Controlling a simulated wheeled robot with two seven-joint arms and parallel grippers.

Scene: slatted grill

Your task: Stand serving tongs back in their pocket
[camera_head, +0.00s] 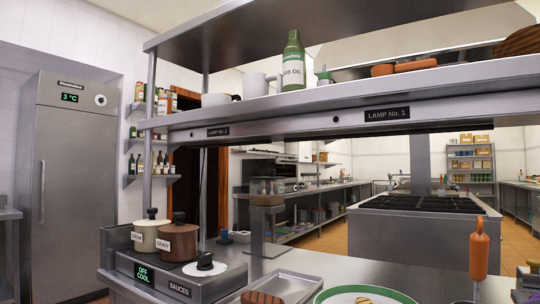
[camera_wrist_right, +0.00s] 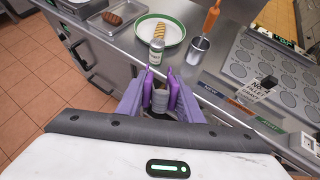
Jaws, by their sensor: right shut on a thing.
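My right gripper (camera_wrist_right: 160,92) has purple fingers closed around a grey, ridged cylindrical thing (camera_wrist_right: 160,101), low in the wrist view. Most of it is hidden, so I cannot tell whether it is the serving tongs. An orange-handled tool (camera_head: 478,245) stands upright at the right of the head view. It also shows in the wrist view (camera_wrist_right: 212,18), above and just behind a steel cup (camera_wrist_right: 199,48); I cannot tell whether it stands inside. No tongs pocket can be made out for certain. My left gripper is not in view.
A green-rimmed plate (camera_wrist_right: 180,34) holds a striped food item, with a small labelled jar (camera_wrist_right: 157,52) in front. A metal tray (camera_wrist_right: 96,27) lies left; a panel with round wells (camera_wrist_right: 275,70) lies right. Pots (camera_head: 178,240) stand left.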

